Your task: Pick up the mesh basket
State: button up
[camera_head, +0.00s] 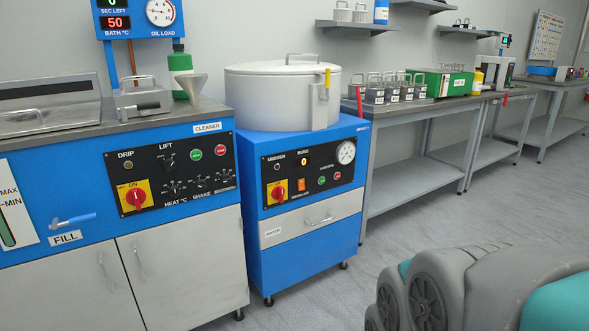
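I cannot make out a mesh basket for certain. A small metal box with a handle (141,101) stands on top of the blue cleaner (208,128), at the left. Several small grey labelled metal containers with wire handles (375,96) stand in a row on the steel bench (420,111); they are too small to tell whether any is mesh. My gripper is not in view. Grey and teal links of my arm fill the lower right corner, apart from the machines and benches.
A blue cabinet with a round lidded metal drum (280,95) stands beside the cleaner. A green box (441,83) and a yellow bottle (477,82) are on the benches. Wall shelves (357,27) hold more containers. The grey floor (400,240) is clear before the benches.

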aim_at(391, 94)
jog(key=i+l+z, duration=0.15)
jog(key=i+z, duration=0.5)
jog(key=i, duration=0.2)
jog(key=i+l+u, duration=0.35)
jog(key=l, duration=0.2)
jog(key=i+l+u, duration=0.35)
jog(key=l, duration=0.35)
jog(key=i+l+u, duration=0.2)
jog(key=l, duration=0.15)
jog(key=l+u, duration=0.1)
jog(key=l, duration=0.8)
jog(key=k+l, duration=0.15)
jog(key=l, duration=0.75)
jog(key=i+u, duration=0.05)
